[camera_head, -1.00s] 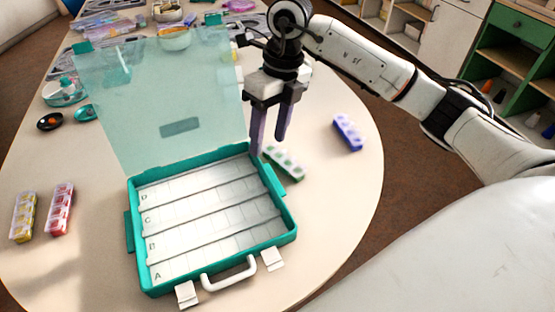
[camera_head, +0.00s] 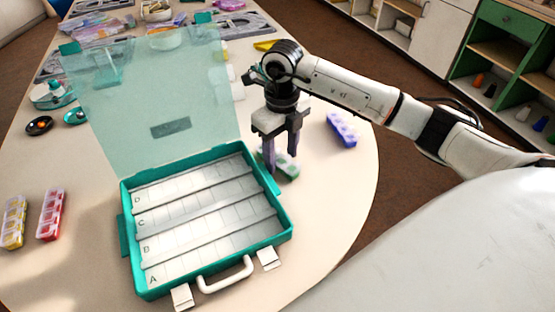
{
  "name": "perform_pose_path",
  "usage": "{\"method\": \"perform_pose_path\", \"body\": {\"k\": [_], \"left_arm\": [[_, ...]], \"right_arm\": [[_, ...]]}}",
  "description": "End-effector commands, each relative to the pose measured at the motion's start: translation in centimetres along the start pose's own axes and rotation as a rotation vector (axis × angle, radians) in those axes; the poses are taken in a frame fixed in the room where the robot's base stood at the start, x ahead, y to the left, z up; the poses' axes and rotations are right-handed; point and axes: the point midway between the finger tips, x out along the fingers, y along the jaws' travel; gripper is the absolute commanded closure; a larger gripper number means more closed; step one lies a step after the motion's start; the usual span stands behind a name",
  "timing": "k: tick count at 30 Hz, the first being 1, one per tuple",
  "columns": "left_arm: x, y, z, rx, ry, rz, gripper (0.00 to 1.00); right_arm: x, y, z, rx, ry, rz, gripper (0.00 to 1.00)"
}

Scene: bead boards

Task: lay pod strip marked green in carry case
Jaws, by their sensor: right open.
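The green pod strip (camera_head: 288,168) lies on the table just right of the carry case's back right corner. The teal carry case (camera_head: 266,239) stands open with its clear lid (camera_head: 160,90) raised. Its rows marked A to D look empty. My right gripper (camera_head: 281,165) is open and points down over the green strip, its fingers low around or beside it. I cannot tell whether the fingertips touch the strip, and one finger hides part of it. My left gripper is not in view.
A blue pod strip (camera_head: 342,129) lies to the right of my gripper. A red strip (camera_head: 50,215) and a yellow strip (camera_head: 14,222) lie left of the case. Small dark dishes (camera_head: 39,126) and bags stand farther back.

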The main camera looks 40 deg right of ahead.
Motion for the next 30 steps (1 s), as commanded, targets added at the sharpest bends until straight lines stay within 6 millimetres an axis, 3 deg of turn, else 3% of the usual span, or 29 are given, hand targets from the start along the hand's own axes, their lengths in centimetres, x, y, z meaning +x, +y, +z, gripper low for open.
{"method": "perform_pose_path", "body": {"k": [7, 13, 15, 23, 30], "left_arm": [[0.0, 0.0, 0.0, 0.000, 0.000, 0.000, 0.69], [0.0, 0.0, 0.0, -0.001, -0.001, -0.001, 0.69], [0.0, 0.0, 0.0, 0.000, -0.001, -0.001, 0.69], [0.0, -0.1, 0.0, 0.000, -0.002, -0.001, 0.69], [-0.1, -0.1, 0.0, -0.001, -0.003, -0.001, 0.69]], "right_arm": [[0.2, 0.0, 0.0, -0.001, -0.001, 0.001, 0.53], [0.1, 0.0, 0.0, -0.001, -0.001, 0.001, 0.87], [0.1, 0.0, 0.0, -0.001, -0.002, 0.001, 0.94], [-0.6, 0.0, 0.1, -0.001, -0.003, 0.001, 0.94], [-5.0, 0.0, 0.2, -0.001, -0.008, 0.000, 0.94]]}}
